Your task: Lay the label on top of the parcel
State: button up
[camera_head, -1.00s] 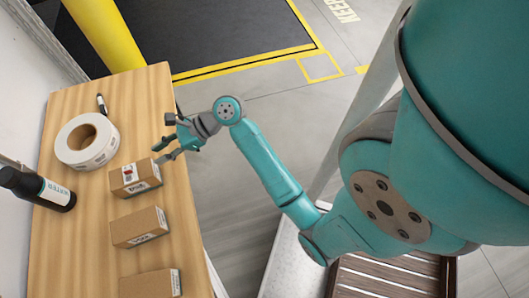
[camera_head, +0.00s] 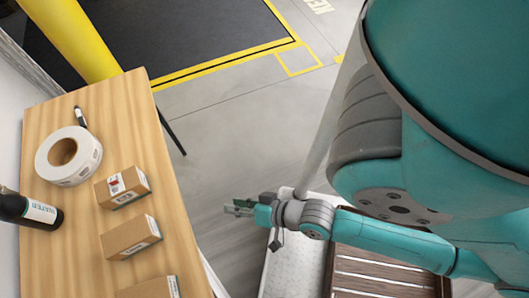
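A small brown parcel (camera_head: 135,181) sits on the wooden table, the farthest of several in a row. A white label with a red mark (camera_head: 116,184) lies on its top face, near the left end. Its edges are too small to tell whether they lie fully flat. My gripper (camera_head: 228,208) is off the table's right side, well apart from the parcel, pointing left. Its two fingers look slightly apart, with nothing visible between them.
A white label roll (camera_head: 84,158) and a dark marker (camera_head: 80,118) are at the back left of the wooden table (camera_head: 170,215). Another parcel (camera_head: 131,237) stands nearer. A yellow post (camera_head: 75,38) rises behind.

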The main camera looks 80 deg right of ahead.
jog(key=s+a+r+n+t, duration=0.1)
jog(key=s+r+n+t, duration=0.1)
jog(key=s+r+n, duration=0.6)
jog(key=shift+a+r+n+y, duration=0.2)
jog(key=shift+r+n+y, duration=0.25)
jog(key=shift+n, duration=0.65)
